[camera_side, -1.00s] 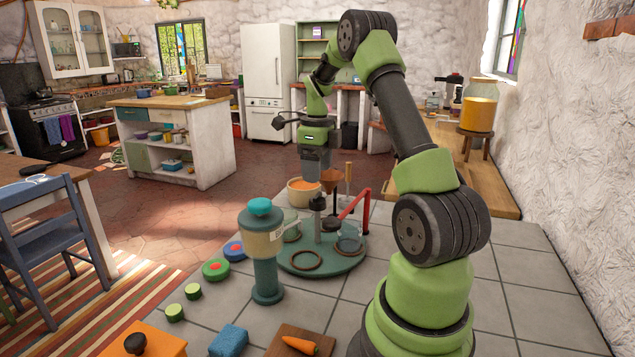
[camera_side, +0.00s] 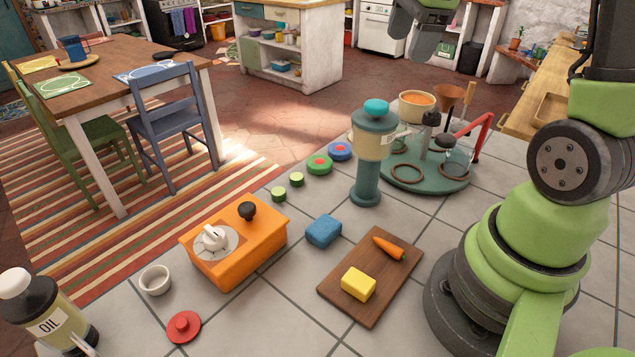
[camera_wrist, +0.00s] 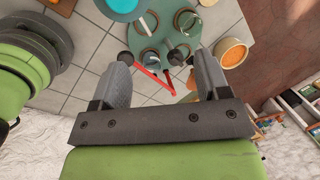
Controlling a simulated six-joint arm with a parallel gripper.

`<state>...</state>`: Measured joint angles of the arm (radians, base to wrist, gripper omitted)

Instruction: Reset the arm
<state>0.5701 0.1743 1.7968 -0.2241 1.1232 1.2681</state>
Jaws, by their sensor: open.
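My gripper (camera_side: 412,42) hangs at the top edge of the side view, above and clear of the counter. Its two grey fingers are apart with nothing between them. The wrist view shows my gripper (camera_wrist: 162,60) from behind, open and empty, with the round teal stand (camera_wrist: 152,47) and its red arm beyond the fingers. Most of my upper arm is outside the side view.
A cutting board (camera_side: 338,292), sponge (camera_side: 323,231), orange box (camera_side: 250,262) and oil bottle (camera_side: 45,318) are nearer.

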